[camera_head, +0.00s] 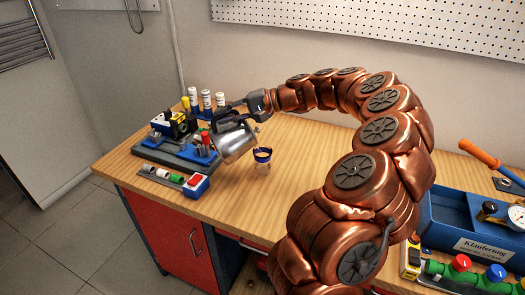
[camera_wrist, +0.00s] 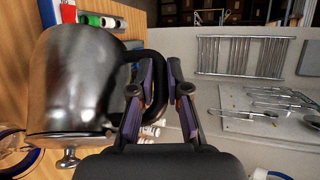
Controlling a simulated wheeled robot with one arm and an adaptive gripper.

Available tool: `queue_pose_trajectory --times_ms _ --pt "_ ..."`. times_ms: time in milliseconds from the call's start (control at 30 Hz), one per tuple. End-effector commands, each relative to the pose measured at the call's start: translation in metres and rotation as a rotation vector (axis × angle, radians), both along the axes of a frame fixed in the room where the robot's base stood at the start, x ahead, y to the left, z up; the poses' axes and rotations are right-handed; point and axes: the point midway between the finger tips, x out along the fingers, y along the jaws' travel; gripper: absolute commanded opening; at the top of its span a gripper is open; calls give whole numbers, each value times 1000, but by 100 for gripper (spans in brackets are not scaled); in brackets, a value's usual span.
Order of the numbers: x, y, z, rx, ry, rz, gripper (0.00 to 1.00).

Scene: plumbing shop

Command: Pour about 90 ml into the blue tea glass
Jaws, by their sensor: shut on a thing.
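A silver metal pot (camera_head: 233,142) with a black handle hangs over the workbench, tilted toward the right in the head view. My gripper (camera_head: 238,108) is shut on its handle. In the wrist view the pot (camera_wrist: 80,85) fills the left side, and its black handle passes between the fingers of my gripper (camera_wrist: 160,75). The tea glass (camera_head: 263,155), clear with a blue rim, stands upright on the bench just right of the pot. Part of its blue rim (camera_wrist: 22,160) shows at the wrist view's lower left. I cannot make out a stream or the glass's fill level.
A dark tray with fittings (camera_head: 175,150) and a red-and-blue block (camera_head: 195,186) lie left of the pot. Several white bottles (camera_head: 206,99) stand behind. A blue toolbox (camera_head: 455,215) is at the right. The wooden bench (camera_head: 290,190) is clear around the glass.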

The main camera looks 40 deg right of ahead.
Motion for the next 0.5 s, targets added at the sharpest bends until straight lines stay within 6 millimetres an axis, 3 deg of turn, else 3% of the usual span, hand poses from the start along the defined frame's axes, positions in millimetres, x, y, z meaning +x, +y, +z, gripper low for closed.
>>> queue_pose_trajectory --times_ms 500 --pt "-1 -6 4 32 -9 -2 0"
